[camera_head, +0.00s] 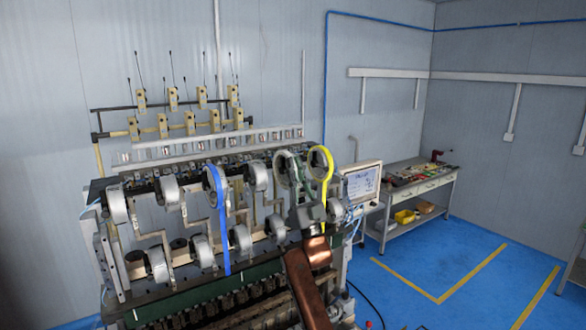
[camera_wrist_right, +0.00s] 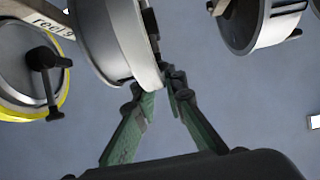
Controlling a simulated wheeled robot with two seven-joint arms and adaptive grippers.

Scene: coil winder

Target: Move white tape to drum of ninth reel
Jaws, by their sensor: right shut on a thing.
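My right gripper (camera_head: 296,183) is raised at the upper row of the winder, by the reel left of the yellow tape. In the right wrist view its green fingers (camera_wrist_right: 166,84) are shut on the edge of a pale ring, which I take as the white tape (camera_wrist_right: 138,45). This ring overlaps the reel there, and I cannot tell whether it sits on a drum. A label reading about "reel 9" (camera_wrist_right: 48,21) shows beside it at the upper left. The drum behind the ring is mostly hidden. My left gripper is not in view.
The winder (camera_head: 180,285) carries two rows of grey reels. A blue tape (camera_head: 221,225) hangs on the upper row, and a yellow tape (camera_head: 329,190) hangs just right of my gripper. A monitor (camera_head: 362,183) and a workbench (camera_head: 425,187) stand at the right. The blue floor beyond is clear.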

